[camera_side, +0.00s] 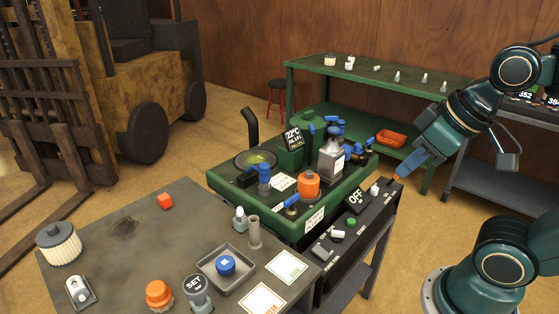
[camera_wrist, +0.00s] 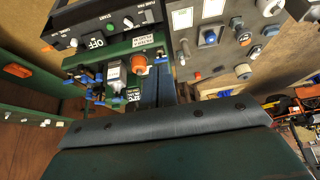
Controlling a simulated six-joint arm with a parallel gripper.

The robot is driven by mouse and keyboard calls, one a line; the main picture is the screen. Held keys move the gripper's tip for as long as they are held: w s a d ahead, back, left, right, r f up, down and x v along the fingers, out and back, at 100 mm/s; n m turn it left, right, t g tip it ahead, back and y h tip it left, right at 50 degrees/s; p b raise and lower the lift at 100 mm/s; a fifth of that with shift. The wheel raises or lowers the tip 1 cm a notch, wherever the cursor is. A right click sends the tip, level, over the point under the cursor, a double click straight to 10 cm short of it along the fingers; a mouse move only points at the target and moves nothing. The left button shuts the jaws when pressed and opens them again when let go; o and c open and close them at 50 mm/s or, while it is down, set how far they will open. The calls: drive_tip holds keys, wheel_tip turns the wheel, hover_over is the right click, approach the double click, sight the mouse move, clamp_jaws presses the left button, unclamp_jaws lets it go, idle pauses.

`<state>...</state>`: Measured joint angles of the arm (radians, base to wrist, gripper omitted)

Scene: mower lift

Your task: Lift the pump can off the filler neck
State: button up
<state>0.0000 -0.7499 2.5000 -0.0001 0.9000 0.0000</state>
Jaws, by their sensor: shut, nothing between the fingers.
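My gripper (camera_side: 397,179) is shut and empty. It points down and left over the right end of the black control panel, to the right of the can and apart from it.
An orange cap (camera_side: 308,187) and several blue-handled fittings crowd the bed around the can. The black panel (camera_side: 325,237) with an OFF display lies in front. A grey table (camera_side: 110,255) with loose parts stands at left front. A green bench (camera_side: 300,66) stands behind.

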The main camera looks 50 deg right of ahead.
drive_tip(key=o, duration=1.1)
drive_tip(key=w+d+r+m+g, duration=0.2)
drive_tip(key=w+d+r+m, duration=0.2)
drive_tip(key=w+r+m, duration=0.4)
drive_tip(key=m+g, duration=0.4)
drive_tip(key=m, duration=1.1)
hover_over(334, 129)
wheel_tip(334, 129, down, 7)
drive_tip(key=shift+d+f, duration=0.15)
drive_tip(key=shift+f, duration=3.95)
drive_tip(key=shift+f, duration=0.1)
